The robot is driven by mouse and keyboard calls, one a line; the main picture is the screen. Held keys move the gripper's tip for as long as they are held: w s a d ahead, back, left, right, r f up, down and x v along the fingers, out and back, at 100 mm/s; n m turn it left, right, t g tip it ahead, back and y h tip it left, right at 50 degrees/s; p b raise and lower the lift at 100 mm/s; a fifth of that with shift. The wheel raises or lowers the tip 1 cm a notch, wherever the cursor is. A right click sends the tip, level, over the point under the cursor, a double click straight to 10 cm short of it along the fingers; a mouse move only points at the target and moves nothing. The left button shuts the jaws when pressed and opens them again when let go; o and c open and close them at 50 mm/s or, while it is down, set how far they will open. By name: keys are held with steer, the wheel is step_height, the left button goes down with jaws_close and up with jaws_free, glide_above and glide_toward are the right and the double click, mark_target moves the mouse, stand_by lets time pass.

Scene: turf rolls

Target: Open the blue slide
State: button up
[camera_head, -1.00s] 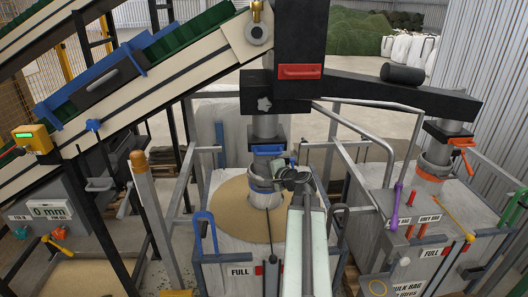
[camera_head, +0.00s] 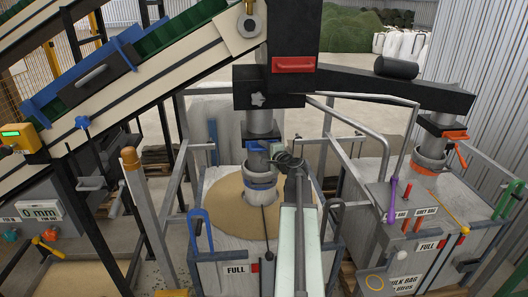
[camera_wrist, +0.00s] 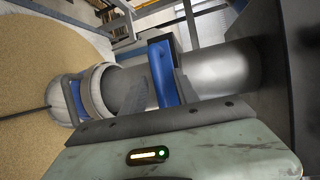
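The blue slide (camera_head: 256,146) sits on the grey vertical spout (camera_head: 259,122) above the left bulk bag. It also shows in the wrist view as an upright blue plate (camera_wrist: 163,72) against the grey pipe. My gripper (camera_head: 289,162) is at the right side of the spout, just below the level of the slide, and partly overlaps the spout in the head view. In the wrist view its pale green body and dark bolted edge fill the bottom, close to the slide. I cannot tell whether they touch. The finger opening is not clear.
A blue hooked handle (camera_head: 201,230) stands at the left bag's frame. The open bag of tan grain (camera_head: 228,205) lies under the spout. A second spout with an orange handle (camera_head: 455,135) is at right. Grey rails (camera_head: 372,130) surround the bags.

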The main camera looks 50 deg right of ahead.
jaws_close()
stand_by(1.4)
